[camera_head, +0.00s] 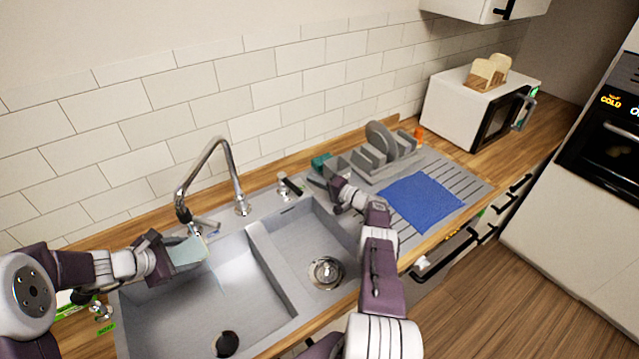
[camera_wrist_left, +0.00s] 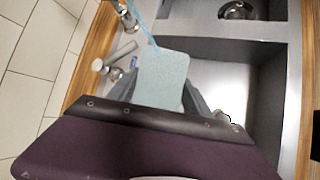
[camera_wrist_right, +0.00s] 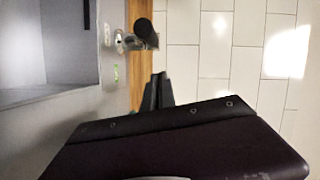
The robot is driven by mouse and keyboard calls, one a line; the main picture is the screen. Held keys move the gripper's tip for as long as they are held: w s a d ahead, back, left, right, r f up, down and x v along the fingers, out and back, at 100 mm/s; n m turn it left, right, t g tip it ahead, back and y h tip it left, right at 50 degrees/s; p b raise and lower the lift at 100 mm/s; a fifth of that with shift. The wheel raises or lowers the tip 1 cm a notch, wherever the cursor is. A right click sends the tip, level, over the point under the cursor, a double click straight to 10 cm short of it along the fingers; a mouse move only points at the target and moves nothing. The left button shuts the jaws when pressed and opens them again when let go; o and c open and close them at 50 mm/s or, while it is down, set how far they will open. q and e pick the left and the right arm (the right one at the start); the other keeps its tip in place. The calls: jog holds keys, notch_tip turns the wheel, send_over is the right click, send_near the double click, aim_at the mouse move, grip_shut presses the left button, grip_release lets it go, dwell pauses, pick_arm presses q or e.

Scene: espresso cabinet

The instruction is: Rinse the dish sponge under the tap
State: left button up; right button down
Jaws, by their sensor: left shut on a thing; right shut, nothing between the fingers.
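My left gripper (camera_head: 172,256) is shut on a pale blue sponge (camera_head: 188,252) under the chrome tap's (camera_head: 210,160) spout, over the left of the sink. The sponge (camera_wrist_left: 163,80) sticks out between the fingers in the left wrist view. A thin light-blue water stream (camera_wrist_left: 146,27) reaches the sponge's far edge there. My right gripper (camera_head: 322,183) is shut and empty, to the right of a small chrome tap control (camera_head: 288,184) behind the sink. In the right wrist view, a control with a dark round end (camera_wrist_right: 146,31) stands beyond the closed fingertips (camera_wrist_right: 158,80), apart from them.
The grey double sink (camera_head: 270,255) has two basins. A dish rack (camera_head: 375,155) and a blue cloth (camera_head: 422,200) lie on the drainboard to the right. A green item (camera_head: 321,161) stands near my right gripper. The tiled wall (camera_head: 270,100) is close behind the tap.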

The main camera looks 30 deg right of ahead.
aim_at(290, 184)
jog(key=shift+s+a+f, duration=0.1)
jog(key=shift+a+f, duration=0.15)
jog(key=shift+a, duration=0.75)
jog(key=shift+s+a+f, duration=0.1)
jog(key=shift+a+f, duration=0.15)
jog(key=shift+a, duration=0.7)
